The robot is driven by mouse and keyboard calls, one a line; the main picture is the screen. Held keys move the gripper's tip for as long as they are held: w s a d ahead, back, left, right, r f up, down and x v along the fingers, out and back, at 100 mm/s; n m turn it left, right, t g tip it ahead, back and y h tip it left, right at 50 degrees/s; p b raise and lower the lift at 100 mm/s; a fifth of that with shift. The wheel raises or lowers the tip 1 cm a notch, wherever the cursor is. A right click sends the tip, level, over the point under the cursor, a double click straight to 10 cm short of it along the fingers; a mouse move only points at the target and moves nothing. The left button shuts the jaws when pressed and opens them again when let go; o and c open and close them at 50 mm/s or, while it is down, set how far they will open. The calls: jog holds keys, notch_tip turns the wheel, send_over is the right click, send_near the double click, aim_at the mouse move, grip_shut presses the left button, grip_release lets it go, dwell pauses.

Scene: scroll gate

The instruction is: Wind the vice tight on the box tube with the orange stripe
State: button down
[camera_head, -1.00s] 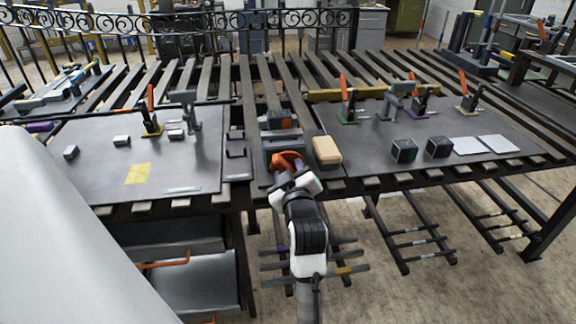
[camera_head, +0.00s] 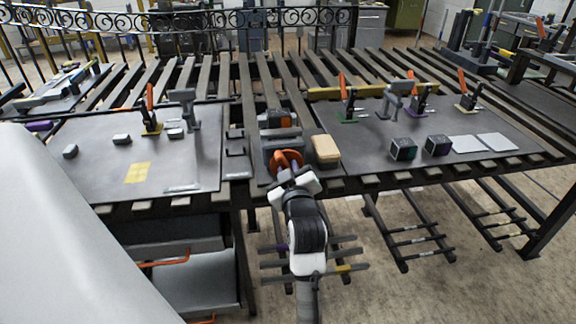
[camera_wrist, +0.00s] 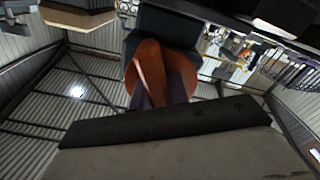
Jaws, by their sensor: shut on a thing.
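The vice (camera_head: 283,146) stands at the front edge of the table, with its orange handwheel (camera_head: 286,159) facing me. A dark tube end with an orange patch (camera_head: 286,122) shows at the top of the vice, between or just behind its jaws; the exact contact is hidden. My gripper (camera_head: 292,172) is at the handwheel, shut on it from the front. In the wrist view the orange handwheel (camera_wrist: 150,72) shows close up with my fingers partly over it, and the dark vice body behind it.
A tan block (camera_head: 326,150) lies right of the vice. Two dark blocks (camera_head: 404,149) stand on the right plate, with upright orange-handled clamps (camera_head: 347,97) behind. A black bracket (camera_head: 236,143) stands close left.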

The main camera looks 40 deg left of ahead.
jog(key=m+p, duration=0.1)
jog(key=m, duration=0.2)
jog(key=shift+r+m, duration=0.1)
jog(key=shift+m, duration=0.2)
jog(key=shift+s+a+m+p, duration=0.1)
jog(key=shift+m+p, duration=0.65)
jog(key=shift+m, duration=0.85)
jog(key=c, duration=1.4)
grip_release()
jog(key=shift+o, duration=0.2)
